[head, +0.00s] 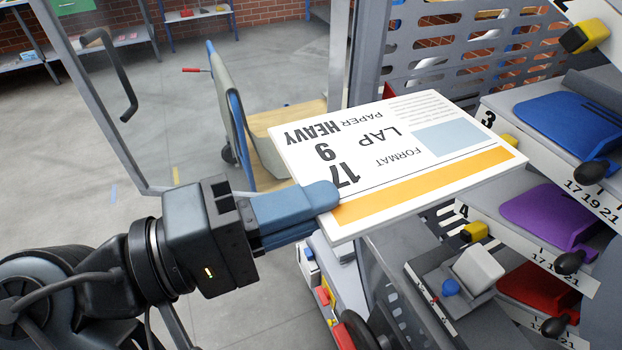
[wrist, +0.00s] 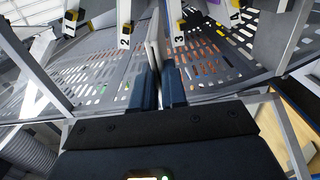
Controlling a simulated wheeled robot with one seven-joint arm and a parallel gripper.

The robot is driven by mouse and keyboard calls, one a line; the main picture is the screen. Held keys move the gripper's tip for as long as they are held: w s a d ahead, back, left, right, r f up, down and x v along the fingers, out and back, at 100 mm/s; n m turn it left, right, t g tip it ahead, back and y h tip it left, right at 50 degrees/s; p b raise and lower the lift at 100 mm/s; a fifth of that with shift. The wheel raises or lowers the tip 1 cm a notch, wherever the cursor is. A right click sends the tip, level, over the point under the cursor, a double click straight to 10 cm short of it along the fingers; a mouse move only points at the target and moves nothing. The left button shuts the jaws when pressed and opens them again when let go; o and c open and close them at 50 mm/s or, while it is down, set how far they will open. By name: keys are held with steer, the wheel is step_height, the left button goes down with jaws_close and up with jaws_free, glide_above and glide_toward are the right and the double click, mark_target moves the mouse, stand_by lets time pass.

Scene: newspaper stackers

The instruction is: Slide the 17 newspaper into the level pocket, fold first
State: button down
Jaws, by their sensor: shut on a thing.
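The 17 newspaper (head: 430,165) is a flat white sheet-like bundle with an orange band and upside-down print reading 17, 9, LAP, FORMAT, PAPER HEAVY. My gripper (head: 322,197) is shut on its left edge near the front corner and holds it in the air. In the wrist view the newspaper (wrist: 153,45) shows edge-on between the blue fingers of my gripper (wrist: 159,75). The pockets stand at the right, with a blue pad (head: 570,120) by the number 3, a purple pad (head: 550,215) and a red pad (head: 540,290). I cannot tell which pocket is level.
A grey perforated panel (head: 470,50) stands behind the newspaper. A clear framed door with a dark handle (head: 110,75) is at the left. A grey block (head: 478,268) sits on a unit below the newspaper. Black knobs (head: 590,172) stick out from the pockets. Open floor lies at the left.

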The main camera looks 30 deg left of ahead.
steer(key=shift+p, duration=0.3)
steer(key=shift+f+b+x, duration=0.15)
steer(key=shift+f+x, duration=0.05)
steer(key=shift+x, duration=4.8)
steer(key=shift+f+b+x, duration=0.1)
steer(key=shift+f+x, duration=0.1)
steer(key=shift+x, duration=4.75)
steer(key=shift+f+b+x, duration=0.15)
steer(key=shift+f+x, duration=0.1)
steer(key=shift+x, duration=4.75)
steer(key=shift+f, duration=0.15)
steer(key=shift+s+d+p, duration=0.3)
steer(key=shift+s+d, duration=0.15)
steer(key=shift+d, duration=0.15)
steer(key=c, duration=1.1)
jaws_free()
